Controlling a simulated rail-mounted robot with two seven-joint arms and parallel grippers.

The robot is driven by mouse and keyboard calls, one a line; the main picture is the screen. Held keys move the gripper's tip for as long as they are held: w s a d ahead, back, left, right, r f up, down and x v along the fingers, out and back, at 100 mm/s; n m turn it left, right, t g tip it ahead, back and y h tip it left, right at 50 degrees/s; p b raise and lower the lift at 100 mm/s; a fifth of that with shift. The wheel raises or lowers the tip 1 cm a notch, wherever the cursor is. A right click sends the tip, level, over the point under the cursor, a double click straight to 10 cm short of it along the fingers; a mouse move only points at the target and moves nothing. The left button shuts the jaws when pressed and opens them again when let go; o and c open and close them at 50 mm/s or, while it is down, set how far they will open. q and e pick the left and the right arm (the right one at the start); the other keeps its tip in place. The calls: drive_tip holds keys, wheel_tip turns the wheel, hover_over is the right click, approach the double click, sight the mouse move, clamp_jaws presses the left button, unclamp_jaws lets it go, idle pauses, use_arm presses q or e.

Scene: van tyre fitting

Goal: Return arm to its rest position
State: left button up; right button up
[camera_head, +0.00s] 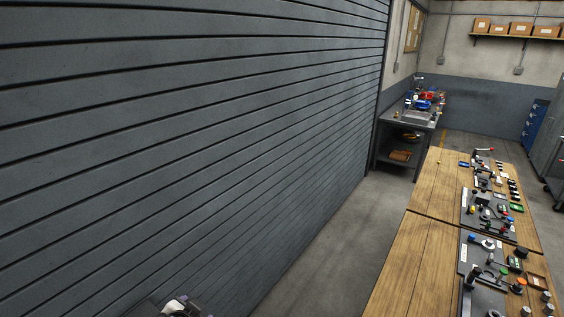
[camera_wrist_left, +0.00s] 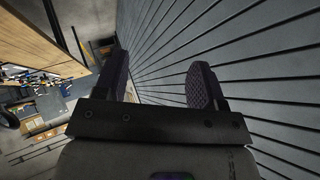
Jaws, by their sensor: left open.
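My left gripper (camera_wrist_left: 162,85) shows in the left wrist view with its two dark fingers apart and nothing between them. Behind the fingers are the grey slatted wall and a strip of floor. In the head view only a small part of my own body shows at the bottom edge, and no gripper can be made out there. My right gripper is in neither view.
A grey slatted wall (camera_head: 190,130) fills the left of the head view. A wooden workbench (camera_head: 415,255) with several tools stands at the right. A second bench (camera_head: 417,116) stands at the back. Clear floor (camera_head: 335,230) lies between wall and workbench.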

use_arm(q)
drive_tip(key=s+a+f+n+g, duration=0.1)
drive_tip(key=s+f+g, duration=0.1)
drive_tip(key=s+f, duration=0.65)
drive_tip(key=s+f+n+g, duration=0.2)
drive_tip(key=s+f, duration=0.1)
drive_tip(key=s, duration=1.1)
drive_tip(key=s+a+f+n+g, duration=0.15)
drive_tip(key=s+f, duration=0.45)
drive_tip(key=s, duration=0.6)
wheel_tip(320, 180, up, 13)
drive_tip(key=p, duration=1.3)
drive_tip(key=shift+s+d+h+p, duration=0.15)
drive_tip(key=shift+d+h+p, duration=0.2)
drive_tip(key=shift+d+h, duration=0.1)
